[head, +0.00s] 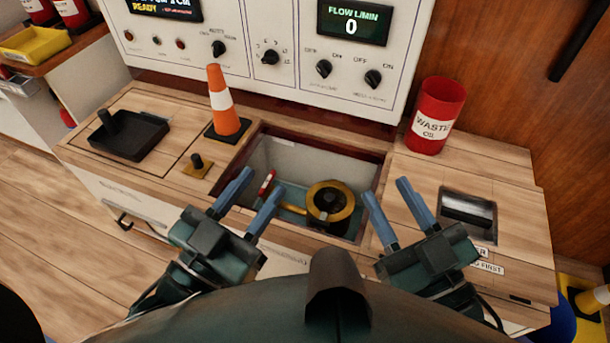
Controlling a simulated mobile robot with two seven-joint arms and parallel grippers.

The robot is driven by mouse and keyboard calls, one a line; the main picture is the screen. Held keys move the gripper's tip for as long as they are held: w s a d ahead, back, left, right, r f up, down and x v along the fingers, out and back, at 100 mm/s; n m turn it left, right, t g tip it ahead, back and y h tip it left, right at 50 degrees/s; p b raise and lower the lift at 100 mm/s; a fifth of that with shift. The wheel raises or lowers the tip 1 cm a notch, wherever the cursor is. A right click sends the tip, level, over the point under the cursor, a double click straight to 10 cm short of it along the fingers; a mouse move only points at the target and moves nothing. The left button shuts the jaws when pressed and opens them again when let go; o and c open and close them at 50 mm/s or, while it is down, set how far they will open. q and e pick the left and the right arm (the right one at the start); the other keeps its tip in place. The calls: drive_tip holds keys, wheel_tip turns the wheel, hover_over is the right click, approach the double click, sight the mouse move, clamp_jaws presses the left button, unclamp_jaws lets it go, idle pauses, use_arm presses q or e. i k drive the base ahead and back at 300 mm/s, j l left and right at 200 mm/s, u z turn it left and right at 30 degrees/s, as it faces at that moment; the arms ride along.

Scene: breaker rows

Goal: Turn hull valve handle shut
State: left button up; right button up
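An open rectangular recess (285,160) in the wooden counter holds the valve parts. A short red handle with a white band (267,182) shows at its left side. A yellow pipe (292,208) runs from near it to a round black and yellow fitting (330,204). My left gripper (263,183) is open at the recess's front left. The red handle shows between its fingertips in the picture, but I cannot tell the depth or any contact. My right gripper (386,188) is open and empty, over the counter at the recess's right edge.
An orange cone (223,105) stands behind the recess's left corner. A black tray (130,135) and a small black knob (197,162) lie left. A red waste can (436,115) stands back right. A control panel (270,30) rises behind.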

sight(266, 187)
drive_tip(key=j+z, duration=0.15)
drive_tip(key=z, duration=0.25)
drive_tip(key=k+j+z, duration=0.1)
drive_tip(key=z, duration=0.25)
drive_tip(key=j+z, duration=0.15)
drive_tip(key=z, duration=0.25)
drive_tip(key=k+j, duration=0.25)
